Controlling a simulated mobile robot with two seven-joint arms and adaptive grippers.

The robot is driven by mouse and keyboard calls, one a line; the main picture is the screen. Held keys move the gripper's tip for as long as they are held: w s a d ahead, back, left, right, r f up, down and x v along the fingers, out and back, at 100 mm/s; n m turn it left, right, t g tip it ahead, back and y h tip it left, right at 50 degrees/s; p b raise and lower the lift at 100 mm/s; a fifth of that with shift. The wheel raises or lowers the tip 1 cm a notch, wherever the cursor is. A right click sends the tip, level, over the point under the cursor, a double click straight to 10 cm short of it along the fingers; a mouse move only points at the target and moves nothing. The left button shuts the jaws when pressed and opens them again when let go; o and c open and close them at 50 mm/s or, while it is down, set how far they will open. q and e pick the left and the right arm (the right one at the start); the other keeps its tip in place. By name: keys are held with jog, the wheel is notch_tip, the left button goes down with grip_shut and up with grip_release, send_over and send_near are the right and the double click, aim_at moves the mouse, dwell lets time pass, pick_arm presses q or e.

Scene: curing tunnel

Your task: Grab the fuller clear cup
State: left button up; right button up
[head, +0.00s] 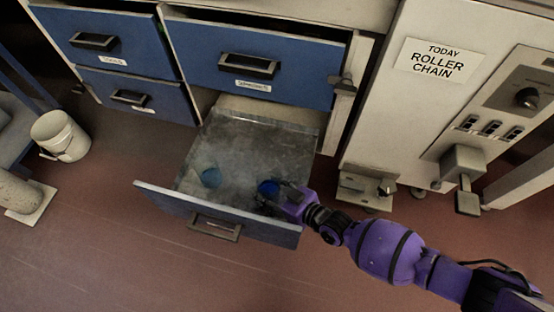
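Two small cups stand in the open lower drawer (240,140). One cup (211,177) is pale teal and see-through, left of the drawer's middle. The other cup (268,188) shows deeper blue and sits to its right, nearer the drawer's front. How full each is cannot be read clearly at this size. My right gripper (275,196) reaches in over the drawer's front right part. Its dark fingers are spread apart at the near side of the deeper blue cup, and I see no clear grip on it. My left gripper is out of view.
The drawer's blue front panel (167,199) stands between the cups and the open floor. A white bucket (60,136) stands at the left. A grey control cabinet (398,110) stands at the right.

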jog(key=shift+w+r, duration=0.2)
jog(key=shift+w, duration=0.05)
jog(key=c, duration=0.6)
jog(key=shift+c, duration=0.2)
jog(key=shift+r, duration=0.15)
